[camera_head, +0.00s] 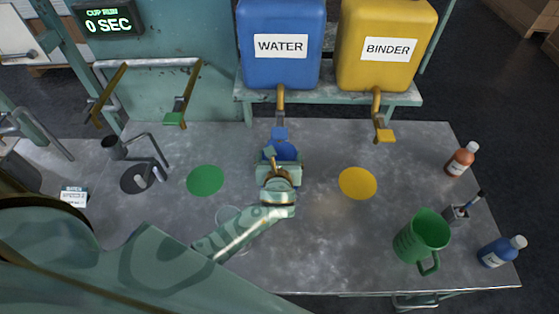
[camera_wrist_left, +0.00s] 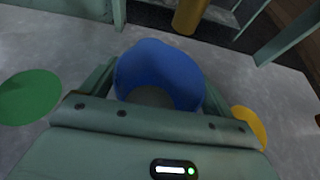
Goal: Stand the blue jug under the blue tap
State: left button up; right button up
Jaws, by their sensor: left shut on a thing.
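The blue jug (camera_head: 284,151) is in the middle of the table, just in front of the blue tap (camera_head: 280,133) in the head view. The tap is below the blue WATER tank (camera_head: 282,65), at the end of a brass pipe. My left gripper (camera_head: 279,166) is shut on the jug, and its body covers much of it. In the left wrist view the jug (camera_wrist_left: 160,68) sits between the two fingers, its open mouth facing the camera. Whether its base touches the table is hidden. My right gripper is not in view.
A green disc (camera_head: 205,180) and a yellow disc (camera_head: 358,183) mark the table on either side. The yellow BINDER tank (camera_head: 385,70) has a yellow tap (camera_head: 384,135). A green jug (camera_head: 422,238) and bottles (camera_head: 460,160) stand at the right. The table's middle right is clear.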

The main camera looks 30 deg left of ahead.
pick_arm(q)
jog(key=shift+f, duration=0.65)
jog(key=shift+r, duration=0.1)
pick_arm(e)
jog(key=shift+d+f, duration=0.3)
pick_arm(q)
jog(key=o, duration=1.2)
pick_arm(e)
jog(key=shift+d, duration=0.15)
pick_arm(q)
jog(key=shift+o, duration=0.2)
jog(key=p+v, duration=0.2)
jog(key=v, duration=1)
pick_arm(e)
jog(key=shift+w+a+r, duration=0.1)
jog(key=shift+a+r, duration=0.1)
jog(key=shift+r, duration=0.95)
